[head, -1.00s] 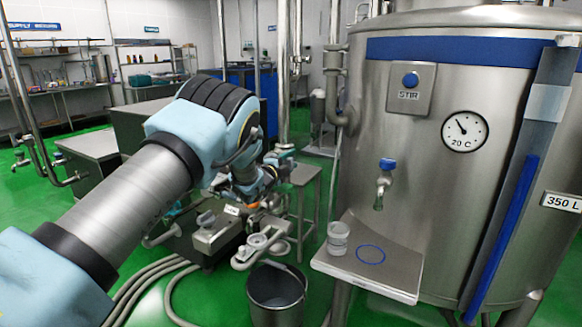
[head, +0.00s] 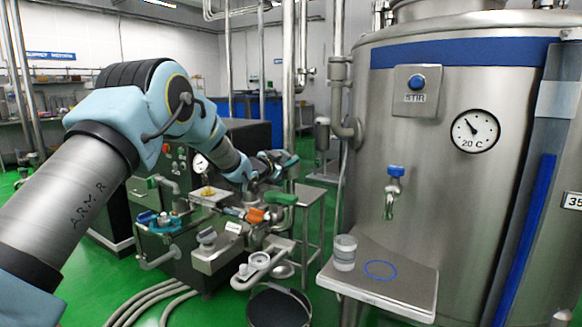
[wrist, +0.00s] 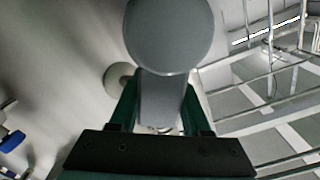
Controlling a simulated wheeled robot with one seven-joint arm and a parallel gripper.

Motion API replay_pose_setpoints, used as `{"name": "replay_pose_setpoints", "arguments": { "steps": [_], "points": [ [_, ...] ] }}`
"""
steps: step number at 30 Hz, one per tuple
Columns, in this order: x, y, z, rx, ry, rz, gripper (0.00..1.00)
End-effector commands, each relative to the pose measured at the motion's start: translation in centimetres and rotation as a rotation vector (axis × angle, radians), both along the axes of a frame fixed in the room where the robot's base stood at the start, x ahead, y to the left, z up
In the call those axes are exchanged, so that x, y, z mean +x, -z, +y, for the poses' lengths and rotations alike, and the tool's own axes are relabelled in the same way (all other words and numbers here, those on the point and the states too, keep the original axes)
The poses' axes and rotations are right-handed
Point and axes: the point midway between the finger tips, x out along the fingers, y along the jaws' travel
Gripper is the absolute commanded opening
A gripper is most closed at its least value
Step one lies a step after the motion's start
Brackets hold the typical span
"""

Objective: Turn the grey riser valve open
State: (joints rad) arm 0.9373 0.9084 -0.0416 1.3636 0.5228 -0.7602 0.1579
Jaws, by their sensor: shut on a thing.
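In the wrist view the grey riser valve (wrist: 165,35) shows as a round grey knob with a flat grey bar below it. The bar lies between the green fingers of my gripper (wrist: 160,112), which are shut on it. In the head view my gripper (head: 286,160) is at the vertical steel riser pipe (head: 288,95), left of the tank. The valve itself is too small and covered to make out there.
The steel tank (head: 440,240) with its blue-handled tap (head: 395,172) stands on the right. Below the arm are a pump unit with an orange handle (head: 256,215), a green handle (head: 282,198) and a bucket (head: 278,308). Hoses (head: 155,300) lie on the green floor.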

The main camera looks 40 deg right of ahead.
Motion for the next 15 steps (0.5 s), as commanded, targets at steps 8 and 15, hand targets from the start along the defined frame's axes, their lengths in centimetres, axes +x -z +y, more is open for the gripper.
{"name": "replay_pose_setpoints", "arguments": {
  "steps": [8,15],
  "points": [
    [1.4,-0.4,0.4,-0.061,-0.002,0.242,0.00],
    [2.3,-0.6,0.7,-0.102,-0.002,0.396,0.00]
  ]
}}
